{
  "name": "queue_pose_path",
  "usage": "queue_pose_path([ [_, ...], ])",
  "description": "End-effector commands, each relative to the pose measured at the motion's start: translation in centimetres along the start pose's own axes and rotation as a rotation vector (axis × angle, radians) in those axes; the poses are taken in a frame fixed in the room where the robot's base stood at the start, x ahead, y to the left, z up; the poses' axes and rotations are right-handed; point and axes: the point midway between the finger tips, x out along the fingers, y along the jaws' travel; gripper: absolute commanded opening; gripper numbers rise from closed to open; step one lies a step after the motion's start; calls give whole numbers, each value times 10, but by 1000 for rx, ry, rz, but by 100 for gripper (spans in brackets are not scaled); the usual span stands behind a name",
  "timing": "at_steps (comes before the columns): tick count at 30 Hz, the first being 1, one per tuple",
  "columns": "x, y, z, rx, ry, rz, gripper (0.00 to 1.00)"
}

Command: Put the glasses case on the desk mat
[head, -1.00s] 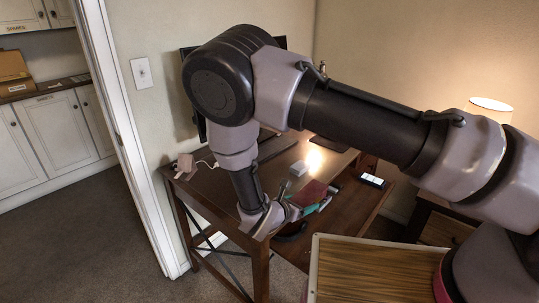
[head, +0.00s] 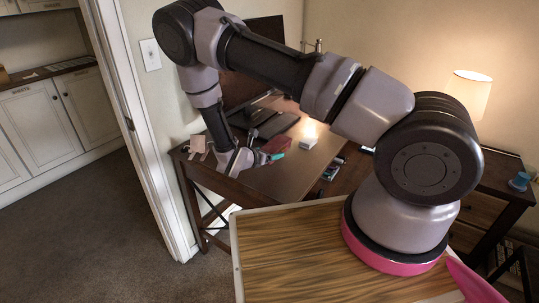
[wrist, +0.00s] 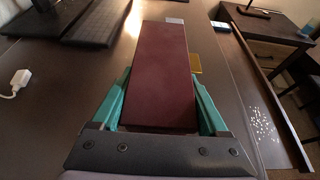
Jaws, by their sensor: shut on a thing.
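The glasses case is a long dark red box (wrist: 160,75); it also shows in the head view (head: 277,145). My gripper (wrist: 160,115), with teal fingers, is shut on the case, one finger along each long side. In the head view my gripper (head: 264,157) is low over the brown desk. I cannot tell whether the case touches the desk top. A dark flat slab (head: 275,125) lies behind the case and shows at the upper left of the wrist view (wrist: 97,24). I cannot tell whether it is the desk mat or a keyboard.
A monitor (head: 258,55) stands at the back of the desk (head: 240,190). A white box (head: 308,138) sits right of the case. A white charger (wrist: 20,80) lies at the left. A yellow item (wrist: 195,63) is beside the case.

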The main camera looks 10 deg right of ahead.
Motion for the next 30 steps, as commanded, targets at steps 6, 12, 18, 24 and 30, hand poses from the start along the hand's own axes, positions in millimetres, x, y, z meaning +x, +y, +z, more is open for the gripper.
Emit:
queue_pose_path([
  [6, 8, 0, -21, 0, -1, 1, 19],
  [12, 18, 0, -45, -2, 1, 1, 19],
  [18, 24, 0, -57, 1, -1, 1, 19],
  [24, 23, 0, -58, 0, -1, 1, 19],
  [30, 24, 0, -60, 0, 0, 1, 100],
])
